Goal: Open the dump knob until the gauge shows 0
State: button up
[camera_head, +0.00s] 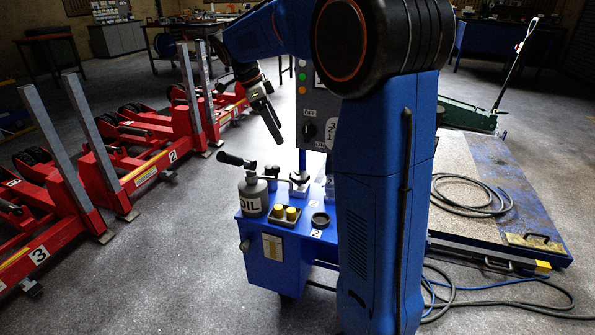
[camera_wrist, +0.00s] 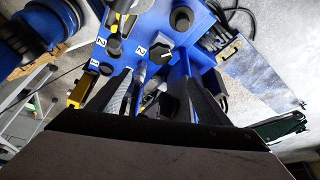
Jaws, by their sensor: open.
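My gripper (camera_head: 270,118) hangs at the upper middle of the head view, left of the grey control panel (camera_head: 317,108) and above the blue unit (camera_head: 262,266). In the wrist view my gripper (camera_wrist: 163,82) is open, its two dark fingers apart with nothing seen gripped. A black faceted knob (camera_wrist: 161,56) with a white mark shows beyond and between the fingers, apart from them. I cannot tell for certain that it is the dump knob. A dark rotary switch (camera_head: 309,131) marked OFF and ON is on the panel. I cannot make out a gauge or its reading. My arm hides part of the unit.
A grey oil can (camera_head: 253,195), a tray with yellow-capped items (camera_head: 285,215) and a black ring (camera_head: 320,220) stand on the unit. Red numbered stands (camera_head: 145,160) fill the left. A platform with a coiled hose (camera_head: 470,195) and a green jack (camera_head: 465,113) are right.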

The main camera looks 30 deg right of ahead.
aim_at(300, 174)
jog(key=x, duration=1.7)
jog(key=shift+f, duration=0.15)
jog(key=c, duration=1.1)
